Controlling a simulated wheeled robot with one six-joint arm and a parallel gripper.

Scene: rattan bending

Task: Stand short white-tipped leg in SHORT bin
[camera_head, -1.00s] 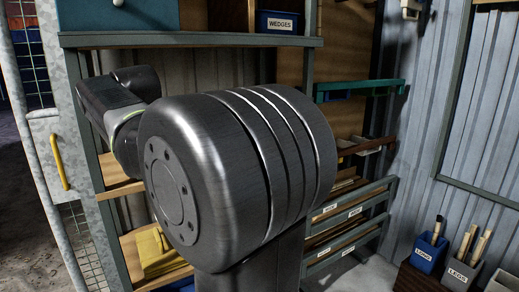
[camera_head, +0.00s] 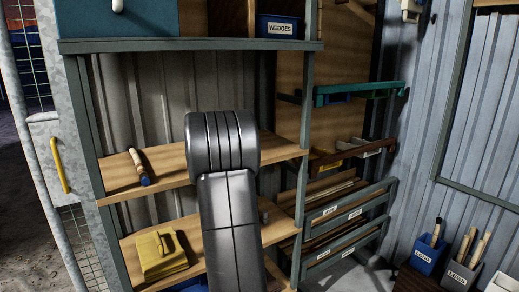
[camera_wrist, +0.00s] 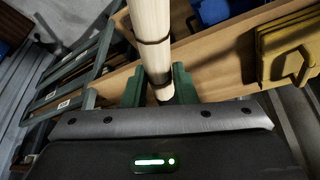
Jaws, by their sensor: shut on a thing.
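In the wrist view, my gripper (camera_wrist: 158,88) is shut on a pale wooden leg (camera_wrist: 152,28) with dark bands. In the head view, my gripper and the held leg are hidden behind my arm. No bin labelled SHORT shows. A blue LONG bin (camera_head: 428,256) with an upright piece in it stands at the lower right.
A grey LEGS bin (camera_head: 461,276) with several pale legs stands beside it. A blue-tipped piece (camera_head: 138,166) lies on the middle shelf (camera_head: 178,170). A blue WEDGES bin (camera_head: 280,25) sits on the top shelf.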

